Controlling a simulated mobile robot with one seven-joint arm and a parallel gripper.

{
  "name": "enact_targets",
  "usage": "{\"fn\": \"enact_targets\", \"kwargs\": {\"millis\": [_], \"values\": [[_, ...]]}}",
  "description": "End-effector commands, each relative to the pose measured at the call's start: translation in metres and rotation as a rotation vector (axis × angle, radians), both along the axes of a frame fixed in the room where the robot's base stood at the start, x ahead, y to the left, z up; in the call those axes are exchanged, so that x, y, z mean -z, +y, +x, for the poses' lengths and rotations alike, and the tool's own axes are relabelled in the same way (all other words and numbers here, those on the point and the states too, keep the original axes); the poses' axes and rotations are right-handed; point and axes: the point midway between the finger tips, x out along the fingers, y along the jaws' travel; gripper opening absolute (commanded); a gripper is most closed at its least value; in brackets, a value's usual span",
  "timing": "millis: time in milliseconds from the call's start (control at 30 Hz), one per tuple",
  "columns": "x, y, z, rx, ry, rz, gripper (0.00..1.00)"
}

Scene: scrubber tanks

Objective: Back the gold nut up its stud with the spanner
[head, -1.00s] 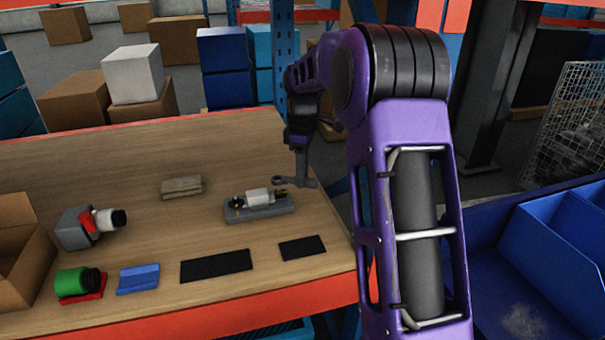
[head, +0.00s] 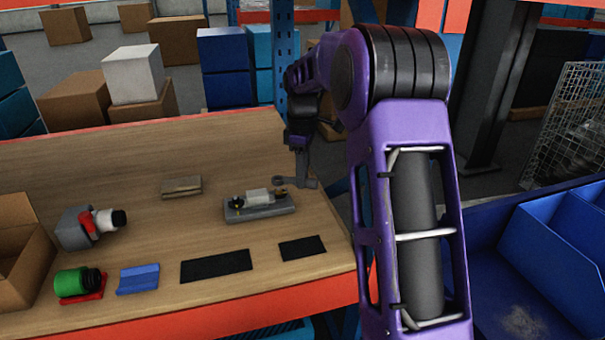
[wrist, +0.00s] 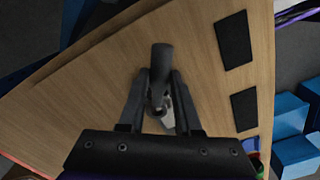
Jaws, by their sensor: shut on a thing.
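My gripper (head: 299,150) is at the right end of the wooden bench, shut on the spanner (head: 302,183). In the wrist view, the spanner's dark handle (wrist: 162,58) is between the two fingers (wrist: 161,78). The spanner head points left toward the stud end of a small grey fixture (head: 262,213). The gold nut (head: 280,191) is a small brassy spot at the fixture's right end, beside the spanner head. Whether the jaws are around the nut is too small to tell. A white cylinder (head: 258,196) lies on the fixture.
Two black mats (head: 215,266) lie in front of the fixture. A blue block (head: 138,279), a green cylinder (head: 72,282) and a grey part with a red section (head: 78,228) are to the left. A brown block (head: 181,186) lies behind. An open cardboard box (head: 22,240) is far left.

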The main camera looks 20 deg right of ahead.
Motion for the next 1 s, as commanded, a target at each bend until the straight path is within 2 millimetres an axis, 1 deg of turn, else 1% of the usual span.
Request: {"fn": "enact_targets", "kwargs": {"millis": [367, 467, 700, 833, 1000], "values": [[-0.001, 0.000, 0.000, 0.003, -0.001, -0.001, 0.00], [-0.002, 0.003, -0.003, 0.049, -0.002, -0.001, 0.00], [-0.008, 0.011, -0.013, 0.271, -0.001, -0.001, 0.00], [-0.006, 0.013, -0.016, 0.319, 0.000, 0.000, 0.00], [0.001, 0.013, -0.016, 0.321, 0.000, 0.000, 0.00]]}}
